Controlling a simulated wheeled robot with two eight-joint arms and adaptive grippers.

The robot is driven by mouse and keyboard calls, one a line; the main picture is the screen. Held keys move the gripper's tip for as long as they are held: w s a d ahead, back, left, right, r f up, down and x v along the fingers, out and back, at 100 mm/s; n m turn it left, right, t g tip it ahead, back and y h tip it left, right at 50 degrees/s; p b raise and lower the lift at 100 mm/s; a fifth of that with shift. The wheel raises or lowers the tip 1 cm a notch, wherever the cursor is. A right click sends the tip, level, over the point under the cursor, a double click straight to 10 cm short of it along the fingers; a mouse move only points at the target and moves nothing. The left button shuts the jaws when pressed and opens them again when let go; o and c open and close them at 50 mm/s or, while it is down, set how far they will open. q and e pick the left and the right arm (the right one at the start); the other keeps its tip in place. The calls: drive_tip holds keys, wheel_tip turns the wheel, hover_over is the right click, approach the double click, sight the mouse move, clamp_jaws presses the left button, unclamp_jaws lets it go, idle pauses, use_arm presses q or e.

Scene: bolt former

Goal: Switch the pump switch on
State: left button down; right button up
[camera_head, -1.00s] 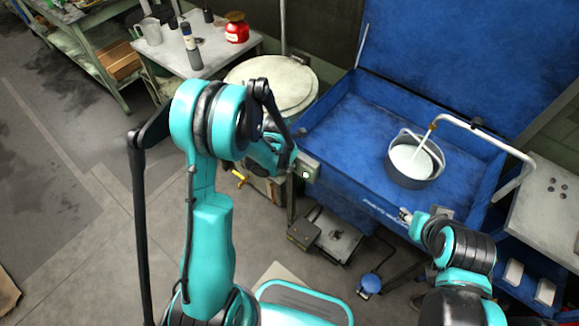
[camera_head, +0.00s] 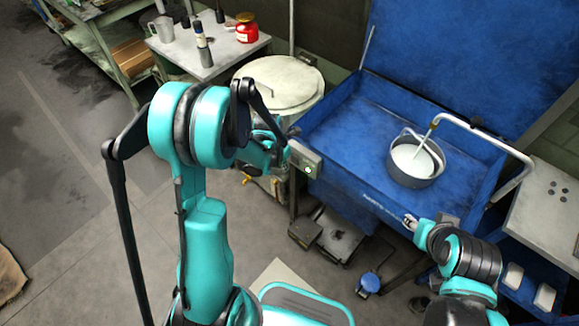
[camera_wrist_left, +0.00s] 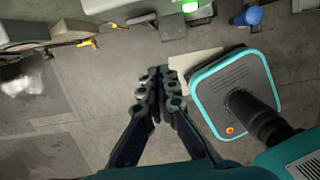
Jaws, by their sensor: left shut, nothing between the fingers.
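The pump switch appears to be the grey box with a glowing green spot (camera_head: 306,162) at the left front corner of the blue washer. In the left wrist view, the green light (camera_wrist_left: 189,7) shows at the top edge. My left gripper (camera_wrist_left: 160,73) is shut and empty, above the floor and apart from the box in that picture. In the head view its fingers are mostly hidden behind my own arm, left of the box. My right gripper (camera_head: 412,222) is at the washer's front edge, small and partly hidden; its jaws are unclear.
The open blue washer basin (camera_head: 350,130) holds a pot (camera_head: 414,170) under a bent spout (camera_head: 482,133). A round-lidded drum (camera_head: 277,86) stands left of it. A yellow-handled valve (camera_wrist_left: 88,43) is left in the wrist view. A pedal unit (camera_head: 335,238) is on the floor.

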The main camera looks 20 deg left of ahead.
use_arm(q)
drive_tip(key=a+p+v, duration=0.1)
drive_tip(key=p+v, duration=0.1)
drive_tip(key=v, duration=0.4)
drive_tip(key=shift+s+r, duration=0.25)
drive_tip(key=shift+s, duration=0.1)
use_arm(e)
drive_tip(key=shift+w+a+r, duration=0.2)
drive_tip(key=shift+w+r, duration=0.05)
drive_tip(key=shift+r, duration=0.35)
drive_tip(key=shift+w+a+r, duration=0.15)
drive_tip(key=shift+w+r, duration=0.05)
drive_tip(key=shift+r, duration=0.35)
use_arm(q)
drive_tip(key=shift+s, duration=0.1)
drive_tip(key=shift+a, duration=0.1)
drive_tip(key=s+d+r+m+t+b, duration=0.2)
drive_tip(key=s+r+m, duration=0.4)
drive_tip(key=m, duration=1)
drive_tip(key=s+d+r+m+t+b, duration=0.1)
drive_tip(key=s+d+r+m+t, duration=0.2)
drive_tip(key=m, duration=1.2)
drive_tip(key=s+d+r, duration=0.1)
drive_tip(key=s+r, duration=0.2)
drive_tip(key=s, duration=0.1)
drive_tip(key=shift+s+m+y+b, duration=0.35)
drive_tip(key=shift+s+m+y, duration=0.05)
use_arm(e)
wheel_tip(320, 180, down, 4)
drive_tip(key=shift+r, duration=0.25)
